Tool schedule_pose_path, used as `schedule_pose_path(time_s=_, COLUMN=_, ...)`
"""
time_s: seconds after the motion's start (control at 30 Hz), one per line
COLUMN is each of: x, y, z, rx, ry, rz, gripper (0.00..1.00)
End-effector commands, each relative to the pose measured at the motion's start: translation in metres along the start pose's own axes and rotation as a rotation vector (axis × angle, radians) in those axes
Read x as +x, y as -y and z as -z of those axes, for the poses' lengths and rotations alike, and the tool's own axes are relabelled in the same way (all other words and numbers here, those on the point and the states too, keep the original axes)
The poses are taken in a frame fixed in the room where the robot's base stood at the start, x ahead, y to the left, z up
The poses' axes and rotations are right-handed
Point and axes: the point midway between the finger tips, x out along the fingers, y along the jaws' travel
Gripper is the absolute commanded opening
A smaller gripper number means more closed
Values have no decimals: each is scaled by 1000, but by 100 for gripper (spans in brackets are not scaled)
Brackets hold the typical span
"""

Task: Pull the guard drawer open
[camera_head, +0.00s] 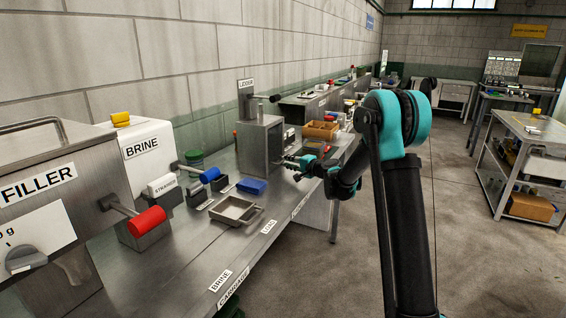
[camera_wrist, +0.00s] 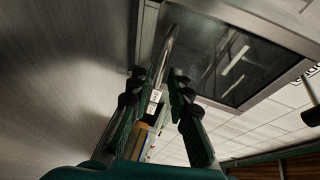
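In the wrist view, a dark glazed panel (camera_wrist: 235,65) in a metal frame fills the upper right; it may be the guard drawer's front. A slim metal bar handle (camera_wrist: 167,48) stands along its left side and runs down toward the gap between my fingers. My gripper (camera_wrist: 157,78) is open, one finger on each side of the bar's lower end; contact cannot be told. In the head view, my gripper (camera_head: 288,162) is at the right side of a grey steel box (camera_head: 260,147) on the bench. No drawer gap can be made out.
The steel bench (camera_head: 205,250) runs along the wall. It carries a metal tray (camera_head: 236,211), a blue block (camera_head: 252,186), an orange-brown bin (camera_head: 320,130) and the filler and brine machines with red (camera_head: 147,221) and blue grips. The floor to the right is clear up to a shelf cart (camera_head: 520,165).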

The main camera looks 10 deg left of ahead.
Motion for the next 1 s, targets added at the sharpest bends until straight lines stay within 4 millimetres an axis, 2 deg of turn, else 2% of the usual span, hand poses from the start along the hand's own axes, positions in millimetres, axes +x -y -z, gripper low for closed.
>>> schedule_pose_path(time_s=0.1, x=19, y=0, z=0, rx=-1, ry=0, rz=0, gripper=19)
schedule_pose_path(time_s=0.23, x=31, y=0, z=0, rx=0, ry=0, rz=0, gripper=19)
schedule_pose_path(time_s=0.63, x=37, y=0, z=0, rx=0, ry=-1, rz=0, gripper=19)
schedule_pose_path(time_s=0.8, x=37, y=0, z=0, rx=0, ry=-1, rz=0, gripper=0)
schedule_pose_path(time_s=1.0, x=37, y=0, z=0, rx=0, ry=-1, rz=0, gripper=0)
